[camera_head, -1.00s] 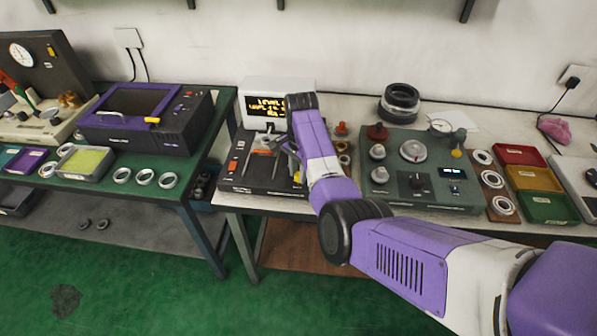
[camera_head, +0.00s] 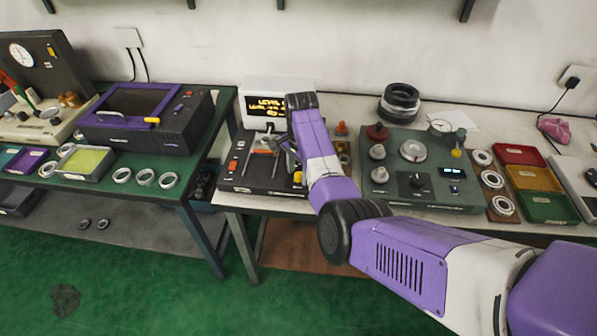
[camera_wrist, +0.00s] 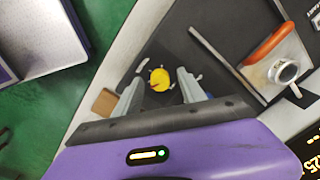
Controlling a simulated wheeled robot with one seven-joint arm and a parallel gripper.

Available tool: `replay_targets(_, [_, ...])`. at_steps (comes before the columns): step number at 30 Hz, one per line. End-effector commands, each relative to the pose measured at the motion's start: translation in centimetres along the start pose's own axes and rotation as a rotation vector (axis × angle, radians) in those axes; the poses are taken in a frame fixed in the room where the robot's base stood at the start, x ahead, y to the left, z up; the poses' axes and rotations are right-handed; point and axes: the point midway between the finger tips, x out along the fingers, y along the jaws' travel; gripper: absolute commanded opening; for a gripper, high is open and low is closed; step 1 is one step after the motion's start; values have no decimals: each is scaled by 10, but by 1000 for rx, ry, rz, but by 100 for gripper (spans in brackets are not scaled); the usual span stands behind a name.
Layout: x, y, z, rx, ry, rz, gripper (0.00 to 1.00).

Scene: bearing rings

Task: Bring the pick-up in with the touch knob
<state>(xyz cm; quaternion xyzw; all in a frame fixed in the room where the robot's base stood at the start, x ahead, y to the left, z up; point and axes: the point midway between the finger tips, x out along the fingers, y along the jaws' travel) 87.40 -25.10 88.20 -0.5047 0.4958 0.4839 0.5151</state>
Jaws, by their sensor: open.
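A yellow knob (camera_wrist: 159,79) with a small red pointer sits on the dark panel of a bench instrument, with pale marks around it. It also shows in the head view (camera_head: 298,178), partly beside my arm. My gripper (camera_wrist: 160,92) is open in the wrist view, with one finger on each side of the knob. I cannot tell whether the fingers touch it. The instrument's dark base (camera_head: 258,182) carries an orange switch and metal rods. Its amber display (camera_head: 270,105) stands behind; the text is too blurred to read fully. I cannot pick out the pick-up for certain.
Beside the knob in the wrist view are metal rails, an orange bar (camera_wrist: 265,44) and a metal ring piece (camera_wrist: 284,71). Right of my arm stands a green instrument (camera_head: 420,150) with several knobs. A gap separates the left green table (camera_head: 215,125) from this bench.

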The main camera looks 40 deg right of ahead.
Motion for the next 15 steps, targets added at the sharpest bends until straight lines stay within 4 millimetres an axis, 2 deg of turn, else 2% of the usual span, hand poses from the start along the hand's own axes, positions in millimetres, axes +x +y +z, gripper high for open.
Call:
replay_targets(5, [-10,-1,0,0,1,-1,48])
replay_targets(15, [-62,-1,0,0,2,-2,48])
